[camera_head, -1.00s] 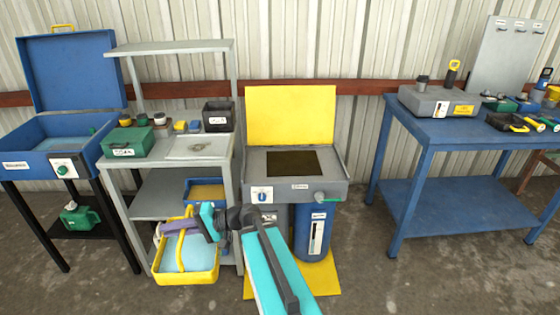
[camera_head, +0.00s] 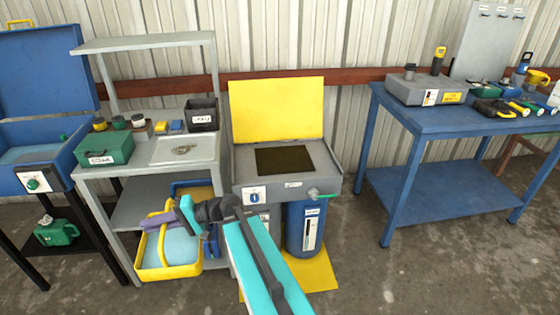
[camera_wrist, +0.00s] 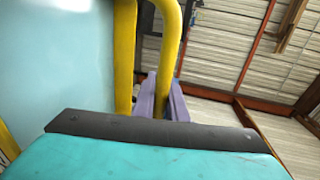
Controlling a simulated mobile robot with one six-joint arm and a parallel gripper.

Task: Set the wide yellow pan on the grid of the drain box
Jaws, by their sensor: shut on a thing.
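A wide yellow pan (camera_head: 143,272) with a light blue inside and a raised yellow handle hangs low in front of the grey shelf. My gripper (camera_head: 158,219), with purple fingers, is shut on the handle. The wrist view shows the purple fingers (camera_wrist: 170,100) at the yellow handle, with the pan's pale blue inside (camera_wrist: 55,60) at left. A grey box-like unit (camera_head: 325,172) with a dark panel (camera_head: 285,160) in its top and a raised yellow back stands right of the shelf. It looks like the drain box; the grid's detail is too small to make out.
The grey shelf (camera_head: 95,172) carries a green case (camera_head: 105,149), a grey tray (camera_head: 165,158) and a dark bin (camera_head: 202,115). A blue workbench (camera_head: 440,124) stands at right and a blue open-lidded basin (camera_head: 50,150) at left. The concrete floor in front is open.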

